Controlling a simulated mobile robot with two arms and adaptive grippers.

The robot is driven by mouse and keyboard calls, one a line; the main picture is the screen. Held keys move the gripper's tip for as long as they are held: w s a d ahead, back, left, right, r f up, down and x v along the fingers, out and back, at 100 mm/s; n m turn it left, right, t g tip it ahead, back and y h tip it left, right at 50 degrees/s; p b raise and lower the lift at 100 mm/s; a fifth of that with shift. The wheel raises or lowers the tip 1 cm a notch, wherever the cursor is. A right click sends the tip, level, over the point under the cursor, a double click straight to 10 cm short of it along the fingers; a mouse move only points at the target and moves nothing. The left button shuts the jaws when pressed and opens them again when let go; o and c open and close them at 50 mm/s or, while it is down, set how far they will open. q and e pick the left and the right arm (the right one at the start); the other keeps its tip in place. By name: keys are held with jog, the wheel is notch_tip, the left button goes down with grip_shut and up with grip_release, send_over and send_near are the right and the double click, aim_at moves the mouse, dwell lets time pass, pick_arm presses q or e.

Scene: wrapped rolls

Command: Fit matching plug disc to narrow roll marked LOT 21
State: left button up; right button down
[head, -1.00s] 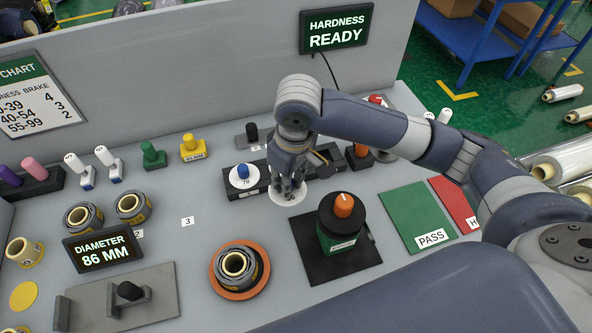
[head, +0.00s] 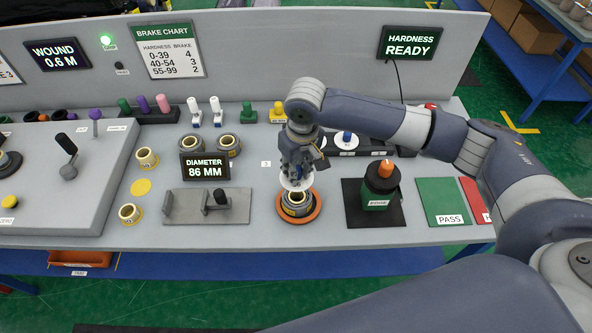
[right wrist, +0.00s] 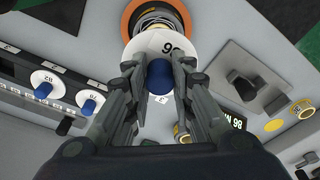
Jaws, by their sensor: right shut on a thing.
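My right gripper (head: 297,174) is shut on the blue knob of a white plug disc (head: 294,185). The disc also shows in the right wrist view (right wrist: 141,47), with a partly hidden number that appears to be 86. It is held above a dark-wrapped roll (head: 297,207) on an orange round plate (head: 315,211). In the right wrist view the disc covers part of the roll (right wrist: 155,25), so I cannot tell whether they touch. No LOT 21 mark is readable. My left gripper is not in view.
A rack (head: 378,142) holds other white discs with blue knobs (head: 346,137). The diameter display (head: 205,167) reads 86 MM. Two more wrapped rolls (head: 229,144) stand behind it.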

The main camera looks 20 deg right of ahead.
jog(key=shift+w+d+f, duration=0.1)
jog(key=shift+w+d, duration=0.05)
jog(key=shift+w, duration=0.05)
jog(key=shift+s+r+p, duration=0.15)
jog(key=shift+r+p, duration=0.1)
jog(key=shift+p, duration=0.4)
notch_tip(320, 180, down, 4)
jog(key=shift+r+b, duration=0.2)
jog(key=shift+b, duration=0.45)
jog(key=shift+f, duration=0.4)
jog(key=shift+f+b, duration=0.35)
jog(key=shift+f, duration=0.35)
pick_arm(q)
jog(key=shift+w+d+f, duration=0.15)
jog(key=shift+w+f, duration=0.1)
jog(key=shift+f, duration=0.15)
pick_arm(e)
jog(key=shift+f, duration=0.2)
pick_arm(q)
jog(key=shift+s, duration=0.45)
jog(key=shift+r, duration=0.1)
